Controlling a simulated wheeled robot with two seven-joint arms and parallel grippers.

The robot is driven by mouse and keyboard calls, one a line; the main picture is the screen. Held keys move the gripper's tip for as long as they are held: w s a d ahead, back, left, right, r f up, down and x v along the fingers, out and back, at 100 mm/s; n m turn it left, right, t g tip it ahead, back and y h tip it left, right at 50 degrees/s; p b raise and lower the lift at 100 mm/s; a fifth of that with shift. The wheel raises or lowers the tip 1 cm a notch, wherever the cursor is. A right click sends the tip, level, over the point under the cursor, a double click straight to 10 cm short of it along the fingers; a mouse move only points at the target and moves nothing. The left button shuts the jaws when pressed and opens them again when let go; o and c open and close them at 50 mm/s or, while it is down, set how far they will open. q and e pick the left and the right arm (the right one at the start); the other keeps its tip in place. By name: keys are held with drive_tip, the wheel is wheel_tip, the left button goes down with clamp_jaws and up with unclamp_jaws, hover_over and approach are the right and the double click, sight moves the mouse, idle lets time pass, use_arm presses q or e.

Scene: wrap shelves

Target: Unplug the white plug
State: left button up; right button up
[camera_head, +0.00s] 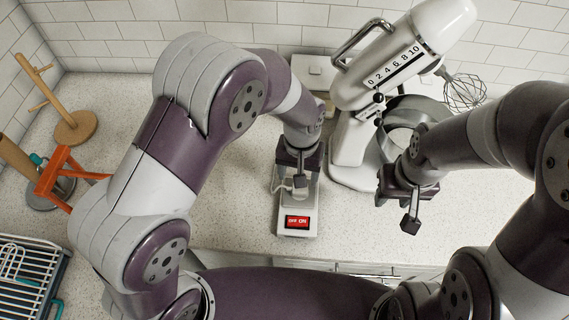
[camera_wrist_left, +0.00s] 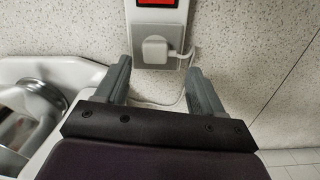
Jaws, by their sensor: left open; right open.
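The white plug (camera_wrist_left: 155,48) sits in a socket of the grey-white power strip (camera_wrist_left: 155,14) in the left wrist view. A white cord runs from it down and to the right. My right gripper (camera_head: 409,222) is open and empty, right of the strip, above the counter.
A white stand mixer (camera_head: 385,75) with a steel bowl (camera_head: 404,115) stands behind and to the right of the strip. A wooden mug stand (camera_head: 75,127), an orange stand (camera_head: 55,175) and a dish rack (camera_head: 30,270) are at the left. The counter's front edge is close to the strip.

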sight(300, 190)
use_arm(q)
drive_tip(key=shift+w+d+r+n, duration=0.15)
drive_tip(key=shift+w+n, duration=0.25)
drive_tip(key=shift+w, duration=0.45)
drive_tip(key=shift+r+n, duration=0.25)
drive_tip(key=shift+n, duration=0.05)
drive_tip(key=shift+s+d+f, duration=0.1)
drive_tip(key=shift+s+d, duration=0.05)
drive_tip(key=shift+s, duration=0.1)
drive_tip(key=shift+f+b, duration=0.25)
drive_tip(key=shift+b, duration=0.15)
wheel_tip(300, 190, down, 7)
drive_tip(key=b, duration=0.5)
drive_tip(key=shift+f+b, duration=0.2)
drive_tip(key=shift+b, duration=0.15)
drive_tip(key=shift+s+f, duration=0.1)
drive_tip(key=shift+f, duration=0.3)
use_arm(e)
wheel_tip(300, 190, down, 7)
drive_tip(key=shift+s+d+r, duration=0.15)
drive_tip(key=shift+s, duration=0.15)
use_arm(q)
drive_tip(key=shift+s+a, duration=0.15)
drive_tip(key=shift+a, duration=0.1)
use_arm(e)
drive_tip(key=shift+r, duration=0.4)
